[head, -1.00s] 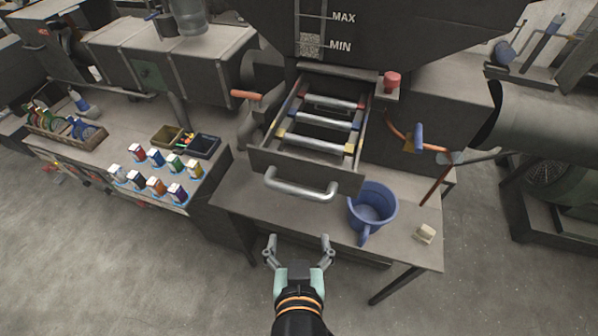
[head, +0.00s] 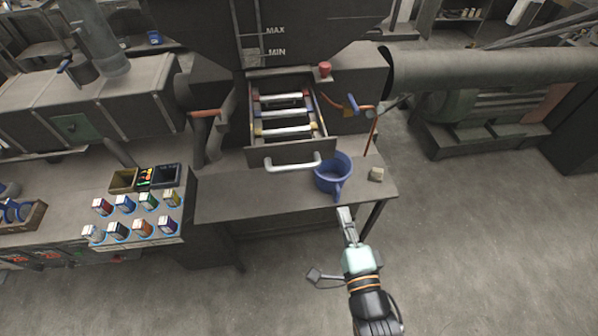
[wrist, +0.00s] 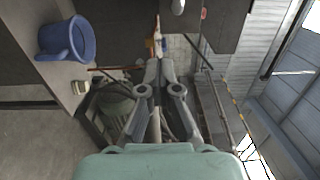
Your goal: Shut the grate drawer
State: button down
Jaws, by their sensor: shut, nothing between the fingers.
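The grate drawer (head: 285,155) stands pulled out from the dark machine in the head view. Its light curved handle (head: 294,164) is on the front panel, and metal bars with coloured ends (head: 285,114) lie inside. My gripper (head: 345,212) is shut and empty, in front of the table edge, below and right of the handle and apart from it. In the wrist view the shut fingers (wrist: 161,66) point up the picture. The handle end (wrist: 178,6) shows at the top edge there.
A blue mug (head: 331,174) stands on the table just right of the handle, and also shows in the wrist view (wrist: 68,40). A small beige block (head: 376,174) lies right of it. Small boxes (head: 133,216) stand at left. The floor in front is clear.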

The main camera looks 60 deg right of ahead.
jog(key=p+x, duration=0.2)
jog(key=x, duration=1.2)
jog(key=shift+d, duration=0.25)
